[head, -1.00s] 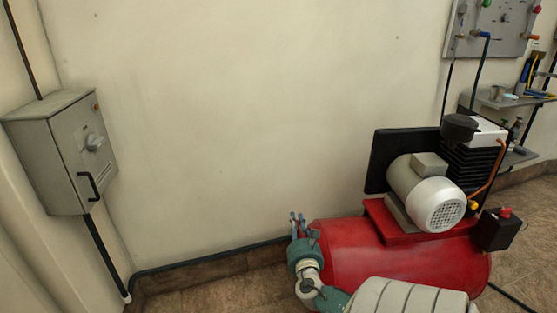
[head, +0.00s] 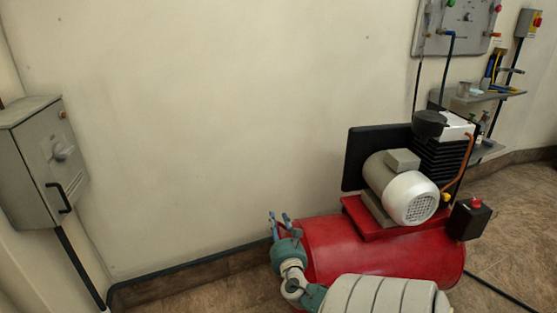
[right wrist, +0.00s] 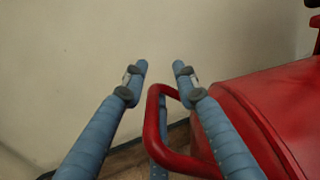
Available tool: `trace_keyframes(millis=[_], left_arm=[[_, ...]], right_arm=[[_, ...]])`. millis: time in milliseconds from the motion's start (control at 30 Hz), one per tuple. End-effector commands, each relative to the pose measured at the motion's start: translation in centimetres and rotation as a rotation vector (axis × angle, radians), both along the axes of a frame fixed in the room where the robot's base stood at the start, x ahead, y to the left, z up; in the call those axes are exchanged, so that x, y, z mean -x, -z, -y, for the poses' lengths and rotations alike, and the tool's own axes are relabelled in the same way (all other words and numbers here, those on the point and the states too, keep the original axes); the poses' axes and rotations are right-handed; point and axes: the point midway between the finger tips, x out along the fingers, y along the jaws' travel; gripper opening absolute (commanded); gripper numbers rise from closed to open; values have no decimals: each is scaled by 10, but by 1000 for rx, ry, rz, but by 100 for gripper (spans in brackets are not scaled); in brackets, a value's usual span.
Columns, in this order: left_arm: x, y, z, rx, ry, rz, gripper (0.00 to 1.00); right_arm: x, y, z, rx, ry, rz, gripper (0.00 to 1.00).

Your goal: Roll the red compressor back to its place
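The red compressor (head: 330,243) stands low right of centre in the head view, near the wall. Its grey motor (head: 408,197), black finned pump and black switch box with a red button sit on top. My right gripper (head: 279,221) is at the tank's left end. In the right wrist view the compressor's red tank (right wrist: 265,105) fills the right side. There my right gripper (right wrist: 161,69) is open, its two blue fingers apart. The red bent handle (right wrist: 152,128) shows between them, partly hidden by the right finger; contact is unclear. My left gripper is not in view.
A grey wall cabinet (head: 35,165) hangs at the left. A grey panel (head: 464,25) and small shelves (head: 487,97) are on the wall at the upper right. A dark cable runs on the floor right of the compressor. Brown floor (head: 515,225) is open at the right.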

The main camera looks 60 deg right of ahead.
Motion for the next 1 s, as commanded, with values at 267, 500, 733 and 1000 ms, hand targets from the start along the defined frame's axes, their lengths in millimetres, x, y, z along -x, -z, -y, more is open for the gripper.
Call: trace_keyframes(millis=[267, 500, 733, 1000], left_arm=[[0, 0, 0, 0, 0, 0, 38], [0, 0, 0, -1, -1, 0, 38], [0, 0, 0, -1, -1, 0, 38], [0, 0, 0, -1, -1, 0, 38]], right_arm=[[27, 3, -31, -4, 0, -3, 29], [61, 2, -67, -3, 4, -4, 29], [78, 1, -87, -1, 5, -2, 29], [80, 1, -89, 0, 6, 0, 29]])
